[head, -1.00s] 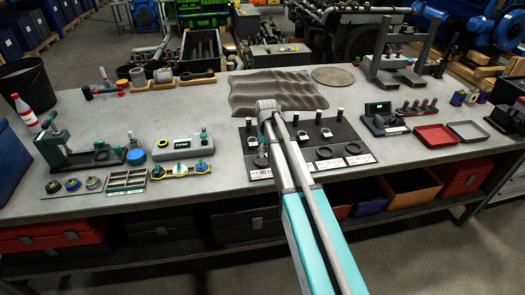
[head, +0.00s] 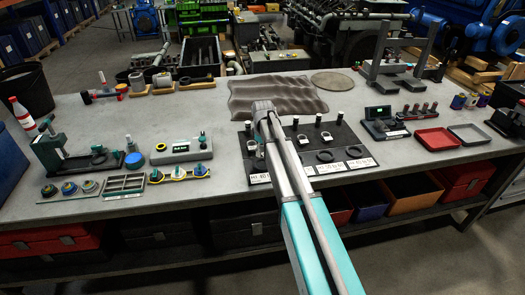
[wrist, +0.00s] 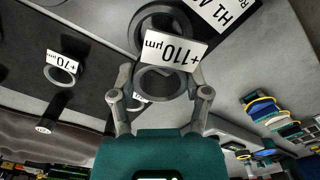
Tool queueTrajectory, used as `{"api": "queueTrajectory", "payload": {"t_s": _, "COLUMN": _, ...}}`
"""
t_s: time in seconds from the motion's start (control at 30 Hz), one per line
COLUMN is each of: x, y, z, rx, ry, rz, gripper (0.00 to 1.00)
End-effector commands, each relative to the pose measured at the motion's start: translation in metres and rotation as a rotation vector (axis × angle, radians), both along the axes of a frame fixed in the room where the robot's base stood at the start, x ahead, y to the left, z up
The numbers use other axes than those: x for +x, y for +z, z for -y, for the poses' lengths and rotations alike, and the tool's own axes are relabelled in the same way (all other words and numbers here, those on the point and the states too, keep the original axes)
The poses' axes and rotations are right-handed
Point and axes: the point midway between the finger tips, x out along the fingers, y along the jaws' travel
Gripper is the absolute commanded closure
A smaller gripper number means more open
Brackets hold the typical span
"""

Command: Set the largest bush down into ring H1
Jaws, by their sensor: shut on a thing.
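My gripper (wrist: 160,92) is shut on a dark ring-shaped bush (wrist: 161,82) tagged "+110 µm" in the wrist view. Ring H1 (wrist: 148,35), a larger dark ring, lies just beyond the bush, beside its white label (wrist: 226,10). The tag and bush overlap the near part of the ring in the picture. The bush appears held above the board and off the ring's centre; the exact height cannot be told. A "+70 µm" bush (wrist: 62,74) stands to the left. In the head view my arm hides the gripper and the bush.
The black board (head: 340,140) carries more bushes, posts and two open rings (head: 325,156) (head: 355,151) on the right. A brown mat (head: 275,94) lies behind it. A grey gauge box (head: 182,150) stands left. Bare bench lies between box and board.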

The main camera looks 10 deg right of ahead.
Motion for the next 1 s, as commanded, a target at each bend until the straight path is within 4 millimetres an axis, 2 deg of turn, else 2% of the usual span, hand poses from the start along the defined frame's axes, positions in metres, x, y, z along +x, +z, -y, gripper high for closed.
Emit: {"api": "queueTrajectory", "payload": {"t_s": 1.0, "x": 0.000, "y": -0.049, "z": -0.002, "rx": 0.000, "ry": 0.002, "rz": 0.000, "gripper": 0.87}}
